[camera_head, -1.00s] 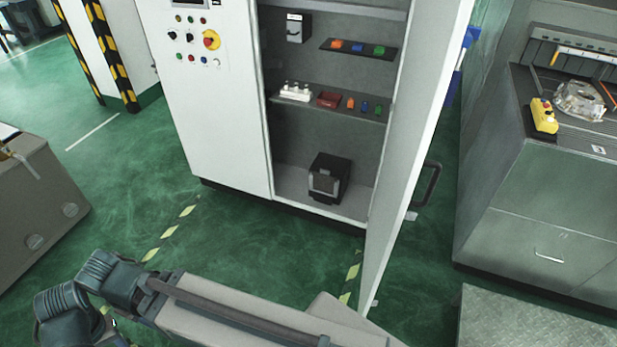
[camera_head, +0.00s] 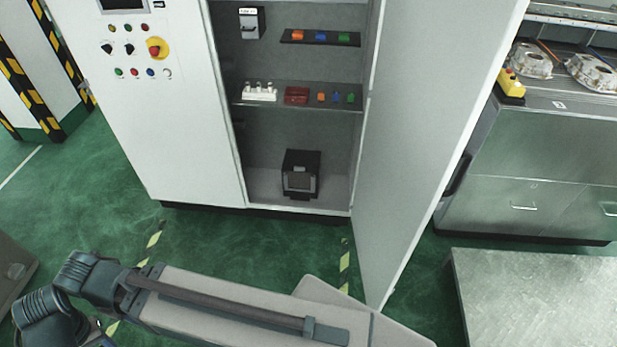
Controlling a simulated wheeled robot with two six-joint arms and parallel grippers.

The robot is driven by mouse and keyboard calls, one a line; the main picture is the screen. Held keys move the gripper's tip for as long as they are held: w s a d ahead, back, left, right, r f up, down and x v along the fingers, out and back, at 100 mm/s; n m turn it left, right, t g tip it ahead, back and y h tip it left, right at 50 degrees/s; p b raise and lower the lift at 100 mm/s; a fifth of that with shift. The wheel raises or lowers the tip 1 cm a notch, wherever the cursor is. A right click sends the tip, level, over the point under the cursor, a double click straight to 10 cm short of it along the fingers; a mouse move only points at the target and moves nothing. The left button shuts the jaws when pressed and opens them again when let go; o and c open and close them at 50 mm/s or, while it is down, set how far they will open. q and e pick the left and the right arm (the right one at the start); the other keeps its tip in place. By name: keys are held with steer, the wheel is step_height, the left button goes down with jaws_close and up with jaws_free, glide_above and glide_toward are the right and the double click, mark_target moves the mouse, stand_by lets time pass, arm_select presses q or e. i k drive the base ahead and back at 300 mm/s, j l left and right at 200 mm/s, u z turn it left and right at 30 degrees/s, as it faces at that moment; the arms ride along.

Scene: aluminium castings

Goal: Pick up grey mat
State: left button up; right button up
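I cannot make out a clear grey mat. A flat, speckled grey surface (camera_head: 545,295) lies at the lower right, cut off by the picture edges; I cannot tell whether it is a mat or a metal top. Nothing is seen lying on its visible part. One of my arms crosses the bottom left, with its dark joints and a long grey link. Neither of my grippers shows.
A white cabinet (camera_head: 165,120) stands ahead with its door (camera_head: 415,130) open towards me. Its shelves hold small coloured parts and a black device (camera_head: 300,173). A metal bench (camera_head: 530,160) at the right carries castings (camera_head: 531,60) and a yellow button box (camera_head: 511,84). Green floor is clear before the cabinet.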

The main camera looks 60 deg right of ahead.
mark_target(298, 179)
steer(key=i+z, duration=0.2)
steer(key=z, duration=0.2)
steer(key=i+z, duration=0.2)
steer(key=z, duration=0.15)
steer(key=i+z, duration=0.2)
steer(key=z, duration=0.2)
steer(key=i+l+z, duration=0.1)
steer(key=z, duration=0.3)
steer(key=i+z, duration=0.25)
steer(key=z, duration=0.15)
steer(key=i+z, duration=0.2)
steer(key=z, duration=0.25)
steer(key=i+z, duration=0.15)
steer(key=z, duration=0.25)
steer(key=i+u, duration=0.1)
